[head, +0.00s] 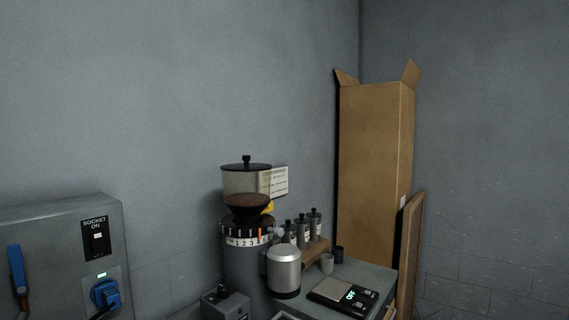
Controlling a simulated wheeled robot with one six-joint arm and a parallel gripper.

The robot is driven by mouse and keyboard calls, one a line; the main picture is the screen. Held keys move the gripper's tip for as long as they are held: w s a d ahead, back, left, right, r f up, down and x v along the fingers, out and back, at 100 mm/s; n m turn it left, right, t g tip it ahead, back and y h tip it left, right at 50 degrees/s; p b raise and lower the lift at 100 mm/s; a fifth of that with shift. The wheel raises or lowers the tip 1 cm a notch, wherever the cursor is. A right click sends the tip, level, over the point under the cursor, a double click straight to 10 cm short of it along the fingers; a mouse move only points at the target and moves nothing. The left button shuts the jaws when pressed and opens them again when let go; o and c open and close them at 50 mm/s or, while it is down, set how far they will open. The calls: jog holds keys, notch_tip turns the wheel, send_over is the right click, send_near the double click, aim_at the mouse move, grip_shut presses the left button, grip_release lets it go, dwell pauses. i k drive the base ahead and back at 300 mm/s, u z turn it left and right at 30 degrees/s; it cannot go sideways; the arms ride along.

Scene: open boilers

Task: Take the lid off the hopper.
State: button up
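The lid (246,166) is a dark flat disc with a small knob on top. It sits on the clear hopper (240,183) of the coffee grinder (245,262). Dark brown coffee shows in the lower part of the hopper. Below it is a numbered dial ring (243,240). My gripper is not in the head view.
A silver canister (284,270) is in front of the grinder. Several small jars (303,228), small cups and a scale (343,297) reading OFF stand to the right. A socket box (75,250) is at left. A tall cardboard box (372,160) stands behind. The space above the lid is clear.

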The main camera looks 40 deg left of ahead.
aim_at(247, 166)
jog(key=i, duration=2.05)
jog(key=u, duration=2.75)
